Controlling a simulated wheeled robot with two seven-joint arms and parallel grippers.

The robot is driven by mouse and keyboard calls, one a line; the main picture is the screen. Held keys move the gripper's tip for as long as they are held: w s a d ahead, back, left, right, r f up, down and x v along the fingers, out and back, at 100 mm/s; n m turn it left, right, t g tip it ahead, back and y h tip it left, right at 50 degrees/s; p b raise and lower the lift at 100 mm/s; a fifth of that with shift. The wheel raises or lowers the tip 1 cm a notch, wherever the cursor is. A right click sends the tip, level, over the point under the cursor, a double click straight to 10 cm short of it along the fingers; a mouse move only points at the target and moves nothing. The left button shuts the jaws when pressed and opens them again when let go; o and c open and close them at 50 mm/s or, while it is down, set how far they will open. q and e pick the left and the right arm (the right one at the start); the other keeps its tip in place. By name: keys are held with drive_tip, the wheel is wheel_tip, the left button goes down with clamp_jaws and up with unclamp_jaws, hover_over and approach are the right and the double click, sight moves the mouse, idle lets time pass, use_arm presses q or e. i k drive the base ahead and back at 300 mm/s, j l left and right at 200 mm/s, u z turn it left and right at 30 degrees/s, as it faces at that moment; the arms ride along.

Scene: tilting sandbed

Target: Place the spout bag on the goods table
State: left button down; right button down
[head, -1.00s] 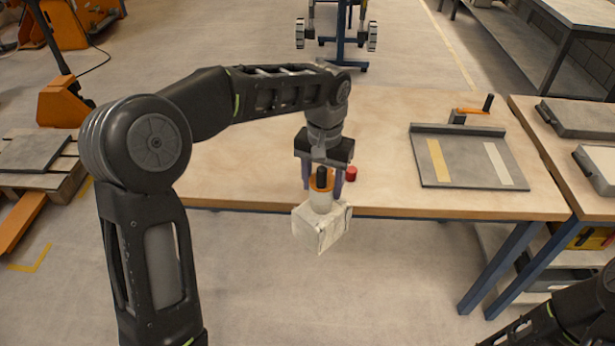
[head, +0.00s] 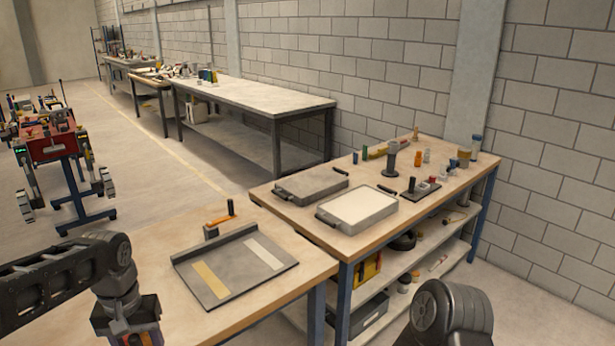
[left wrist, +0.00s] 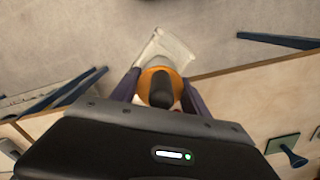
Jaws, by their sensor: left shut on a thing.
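In the left wrist view, the spout bag (left wrist: 170,48) is a pale bag with an orange collar and a black cap. My left gripper (left wrist: 160,84) has its purple fingers on either side of the collar and is shut on it. The bag hangs over the floor beside a table edge. In the head view, only the top of my left gripper (head: 135,338) shows at the lower left; the bag is out of frame below. A wooden table (head: 455,192) bearing many small goods stands at the right, against the block wall. My right gripper is out of view.
The near wooden table (head: 160,245) holds a grey tilting board (head: 238,268) with yellow and white strips and an orange crank. A narrow gap separates the tables.

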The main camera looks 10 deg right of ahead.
sight(432, 152)
drive_tip(key=i+l+z, duration=0.2)
drive_tip(key=l+z, duration=0.15)
drive_tip(key=i+l+z, duration=0.6)
drive_tip(key=i+l, duration=0.4)
drive_tip(key=i+l+z, duration=0.2)
drive_tip(key=i+l, duration=0.3)
drive_tip(key=i, duration=0.2)
drive_tip(key=i+l, duration=0.3)
drive_tip(key=i, duration=0.15)
drive_tip(key=i+l, duration=0.25)
drive_tip(key=i, duration=0.15)
drive_tip(key=i+l, duration=0.3)
drive_tip(key=i, duration=0.15)
